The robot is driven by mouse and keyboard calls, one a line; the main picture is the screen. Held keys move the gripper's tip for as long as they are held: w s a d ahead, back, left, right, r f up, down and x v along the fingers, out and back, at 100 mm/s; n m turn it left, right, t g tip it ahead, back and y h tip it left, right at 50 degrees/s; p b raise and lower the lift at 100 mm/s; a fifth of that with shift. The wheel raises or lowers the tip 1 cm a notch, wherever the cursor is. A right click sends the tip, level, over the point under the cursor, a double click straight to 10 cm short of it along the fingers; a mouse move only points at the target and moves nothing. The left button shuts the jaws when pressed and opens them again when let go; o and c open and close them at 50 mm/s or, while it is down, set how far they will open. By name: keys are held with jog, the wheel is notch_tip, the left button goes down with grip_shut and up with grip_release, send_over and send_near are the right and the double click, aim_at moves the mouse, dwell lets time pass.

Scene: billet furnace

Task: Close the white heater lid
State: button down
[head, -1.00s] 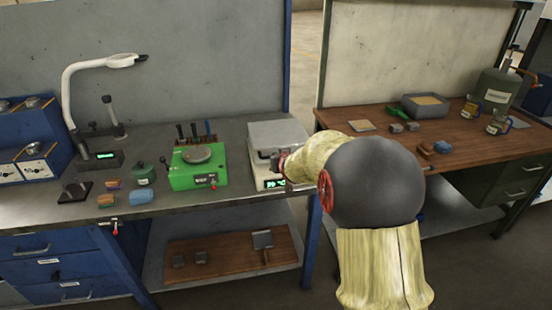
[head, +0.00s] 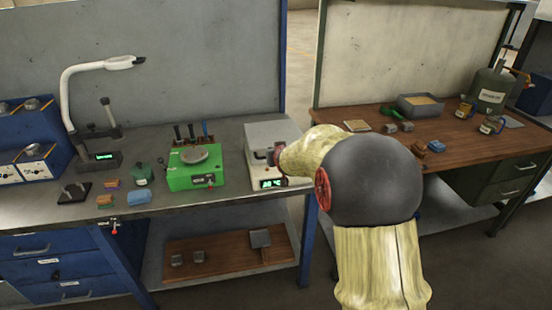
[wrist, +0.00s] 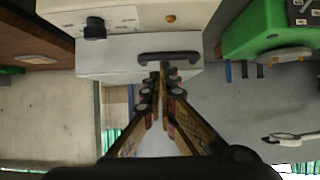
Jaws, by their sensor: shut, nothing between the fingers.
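The white heater (head: 259,172) stands on the grey workbench, right of the green device, with a lit green display on its front. Its pale lid (head: 268,132) is on top, and also shows in the wrist view (wrist: 115,60) with a dark bar handle (wrist: 185,57). The lid lies close against the heater body (wrist: 150,17); I cannot tell whether a gap remains. My gripper (wrist: 160,68) is shut and empty, its fingertips at the handle, touching or nearly so. In the head view my wrist hides part of the heater's right side.
The green device (head: 196,172) stands close left of the heater. A lamp (head: 68,100), small blocks and a green pot (head: 142,175) are further left. A wooden table (head: 380,144) stands to the right, across a gap, with a grey tray (head: 420,108) and a green tank (head: 490,90).

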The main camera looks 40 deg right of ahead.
jog(key=s+a+f, duration=0.3)
jog(key=s+f, duration=0.1)
jog(key=s, duration=0.4)
jog(key=shift+a+f, duration=0.2)
jog(key=shift+f, duration=0.15)
jog(key=s+a+f+g+y, duration=0.1)
jog(key=s+a+f+g, duration=0.2)
jog(key=s, duration=0.4)
jog(key=s+a+f+g+y, duration=0.1)
jog(key=s+a+f+g, duration=0.2)
jog(key=s, duration=0.3)
jog(key=s+a+r+n+y, duration=0.2)
jog(key=s+a+r+n, duration=0.2)
jog(key=s+a+r, duration=1.4)
jog(key=shift+a+n+t+y, duration=0.3)
jog(key=shift+a, duration=0.85)
jog(key=c, duration=2.6)
grip_release()
